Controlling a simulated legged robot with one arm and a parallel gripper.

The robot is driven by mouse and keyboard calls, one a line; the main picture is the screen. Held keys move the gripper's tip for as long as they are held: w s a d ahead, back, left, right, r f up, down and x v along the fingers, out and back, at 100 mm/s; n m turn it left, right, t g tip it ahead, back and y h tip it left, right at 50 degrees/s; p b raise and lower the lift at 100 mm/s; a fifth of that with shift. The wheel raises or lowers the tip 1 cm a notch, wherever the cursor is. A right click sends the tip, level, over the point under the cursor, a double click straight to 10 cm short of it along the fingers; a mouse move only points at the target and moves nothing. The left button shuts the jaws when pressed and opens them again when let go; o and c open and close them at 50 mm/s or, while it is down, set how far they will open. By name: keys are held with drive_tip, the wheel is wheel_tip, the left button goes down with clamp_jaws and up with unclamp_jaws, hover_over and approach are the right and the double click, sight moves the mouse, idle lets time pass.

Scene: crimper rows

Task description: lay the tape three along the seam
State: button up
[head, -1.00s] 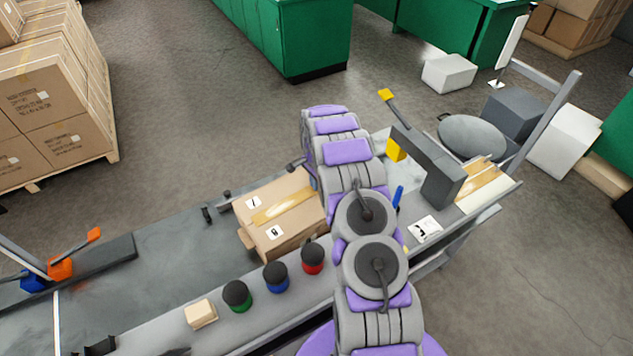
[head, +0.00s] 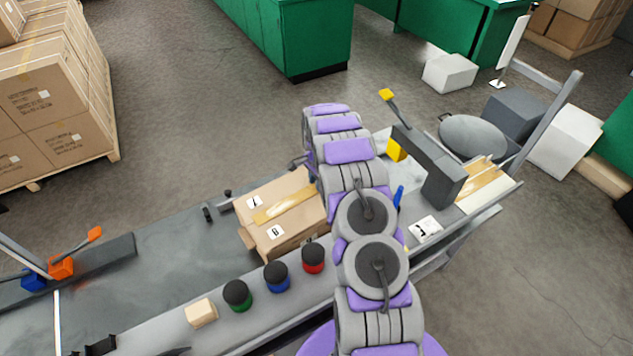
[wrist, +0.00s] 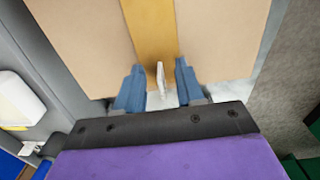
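A cardboard box (head: 262,232) lies on the grey bench with a tan tape strip (head: 285,205) along its top and small numbered white labels (head: 275,232). My arm hides its right part. In the wrist view, a brown tape strip (wrist: 150,28) runs down the middle of a cardboard surface (wrist: 215,35). My gripper (wrist: 160,78) shows two blue fingers apart at the strip's near end. A thin white piece (wrist: 160,80) stands between them, with gaps on both sides. The gripper is mostly hidden behind my arm in the head view. I cannot tell which piece is tape three.
Green (head: 238,295), blue (head: 276,276) and red (head: 313,258) dark-topped pots and a beige block (head: 201,312) line the bench's front. A grey upright device (head: 440,175) stands right of my arm. The bench left of the box is largely clear.

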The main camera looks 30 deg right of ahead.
wheel_tip(320, 180, up, 17)
drive_tip(key=p, duration=0.3)
drive_tip(key=shift+d+f, duration=0.1)
drive_tip(key=s+a+r+n, duration=0.8)
drive_tip(key=s+a+r, duration=0.8)
drive_tip(key=s+r, duration=0.15)
drive_tip(key=s+a+n, duration=0.2)
drive_tip(key=s+n, duration=0.1)
drive_tip(key=s, duration=0.6)
drive_tip(key=s+a+r+n+g, duration=0.1)
drive_tip(key=s+a+n, duration=0.2)
drive_tip(key=s, duration=0.7)
drive_tip(key=s+a+n, duration=0.2)
drive_tip(key=s, duration=0.7)
drive_tip(key=shift+s+a+r+n+g, duration=0.25)
drive_tip(key=shift+a+r+n+g, duration=0.1)
drive_tip(key=shift+n+g, duration=0.05)
